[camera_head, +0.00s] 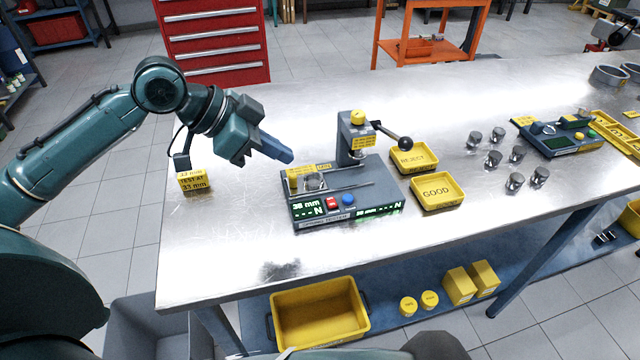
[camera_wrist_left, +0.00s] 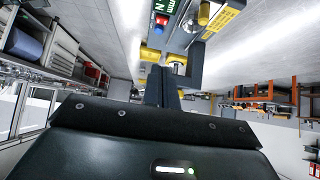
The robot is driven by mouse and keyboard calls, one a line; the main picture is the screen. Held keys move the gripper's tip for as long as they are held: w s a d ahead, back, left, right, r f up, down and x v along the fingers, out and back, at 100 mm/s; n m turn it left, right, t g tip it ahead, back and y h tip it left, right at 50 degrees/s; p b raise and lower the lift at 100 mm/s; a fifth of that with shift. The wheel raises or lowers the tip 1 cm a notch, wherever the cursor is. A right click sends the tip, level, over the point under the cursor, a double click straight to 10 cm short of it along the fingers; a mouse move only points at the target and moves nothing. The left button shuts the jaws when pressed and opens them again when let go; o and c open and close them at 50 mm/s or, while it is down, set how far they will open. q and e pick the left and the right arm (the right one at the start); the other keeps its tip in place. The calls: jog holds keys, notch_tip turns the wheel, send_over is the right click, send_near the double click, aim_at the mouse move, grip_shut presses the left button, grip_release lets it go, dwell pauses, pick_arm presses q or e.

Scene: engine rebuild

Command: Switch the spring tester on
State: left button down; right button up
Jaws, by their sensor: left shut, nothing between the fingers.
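The spring tester (camera_head: 322,217) stands on the metal bench, with a column, a lever with a black knob, and lit green displays on its front. Its red switch (camera_head: 333,203) and blue button (camera_head: 348,200) sit side by side between the displays. The red switch (camera_wrist_left: 160,19) and blue button (camera_wrist_left: 158,30) also show in the left wrist view. My left gripper (camera_head: 287,157) is shut and empty, above the bench to the upper left of the tester, apart from the switch. Its closed fingers show in the left wrist view (camera_wrist_left: 162,78). My right gripper is out of view.
A yellow block sign (camera_head: 194,180) stands on the bench to the left. Yellow REJECT (camera_head: 414,157) and GOOD (camera_head: 437,192) trays lie right of the tester. Several metal cylinders and another device (camera_head: 560,139) stand farther right. The bench front is clear.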

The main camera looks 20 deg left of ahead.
pick_arm(q)
jog(key=p, duration=0.1)
send_over(331, 203)
jog(key=a, duration=0.2)
notch_tip(331, 203, down, 7)
jog(key=shift+s+r, duration=0.1)
jog(key=shift+s, duration=0.05)
notch_tip(331, 203, down, 4)
jog(key=shift+r, duration=0.2)
jog(key=shift+f, duration=0.45)
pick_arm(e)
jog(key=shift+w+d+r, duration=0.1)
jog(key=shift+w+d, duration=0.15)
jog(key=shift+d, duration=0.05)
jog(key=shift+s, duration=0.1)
